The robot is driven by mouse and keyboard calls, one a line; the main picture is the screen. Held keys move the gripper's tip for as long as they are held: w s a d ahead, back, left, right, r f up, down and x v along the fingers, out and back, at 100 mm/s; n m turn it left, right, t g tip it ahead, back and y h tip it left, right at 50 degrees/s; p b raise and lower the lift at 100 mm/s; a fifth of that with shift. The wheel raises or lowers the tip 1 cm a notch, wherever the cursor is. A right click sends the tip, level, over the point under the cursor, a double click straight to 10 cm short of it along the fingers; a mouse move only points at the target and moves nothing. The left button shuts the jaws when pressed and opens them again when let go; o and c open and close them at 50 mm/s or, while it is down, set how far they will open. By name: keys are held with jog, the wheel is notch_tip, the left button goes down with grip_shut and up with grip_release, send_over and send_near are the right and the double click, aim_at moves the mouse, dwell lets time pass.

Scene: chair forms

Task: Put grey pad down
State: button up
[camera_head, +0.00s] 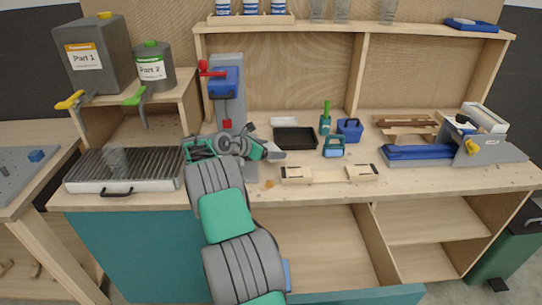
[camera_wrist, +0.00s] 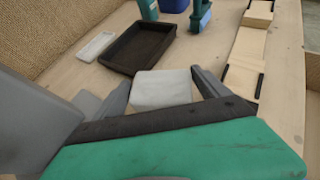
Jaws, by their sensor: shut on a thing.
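The grey pad (camera_wrist: 160,89) is a pale, flat block between my two fingers in the wrist view. My gripper (camera_wrist: 163,84) is shut on it from both sides. In the head view my gripper (camera_head: 268,153) is over the workbench, left of its middle, and the pad (camera_head: 276,155) shows only as a small grey patch at its tip. I cannot tell whether the pad touches the bench top. A black tray (camera_wrist: 125,63) lies just beyond the pad, and it also shows in the head view (camera_head: 295,146).
A white flat piece (camera_head: 284,121) lies behind the tray. A green-handled brush (camera_head: 325,122), a blue bin (camera_head: 349,129) and a teal-blue item (camera_head: 333,147) stand right of it. A wooden fixture (camera_head: 330,174) lies in front. A grey press (camera_head: 227,95) stands behind my arm.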

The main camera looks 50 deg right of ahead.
jog(key=shift+f+p, duration=0.3)
jog(key=shift+f, duration=1.45)
jog(key=o, duration=1.1)
